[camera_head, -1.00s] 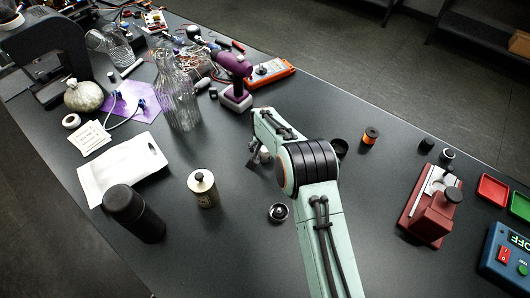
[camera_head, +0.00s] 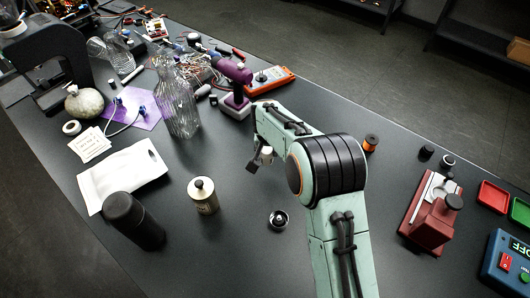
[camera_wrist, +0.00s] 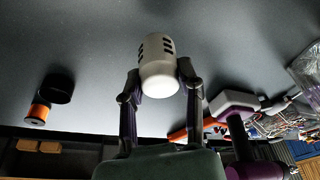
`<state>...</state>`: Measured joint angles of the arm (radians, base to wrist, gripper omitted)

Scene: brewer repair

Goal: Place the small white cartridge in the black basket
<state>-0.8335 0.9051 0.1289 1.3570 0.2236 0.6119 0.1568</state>
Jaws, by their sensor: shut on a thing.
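My gripper (camera_wrist: 160,85) is shut on the small white cartridge (camera_wrist: 158,68), a white cylinder with dark slots, gripped between the two fingers. The cartridge also shows small in the head view (camera_head: 266,154), below the bent end of my arm, held above the table. A short black round piece (camera_wrist: 58,88), possibly the black basket, stands beside the orange spool in the wrist view, apart from my gripper. In the head view my arm hides it.
A dark round piece with a silver middle (camera_head: 278,219) and a metal canister (camera_head: 203,195) stand near my arm. A clear bottle (camera_head: 177,100) and a purple tool (camera_head: 235,85) stand behind left. A red device (camera_head: 432,220) is at right. Table between is clear.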

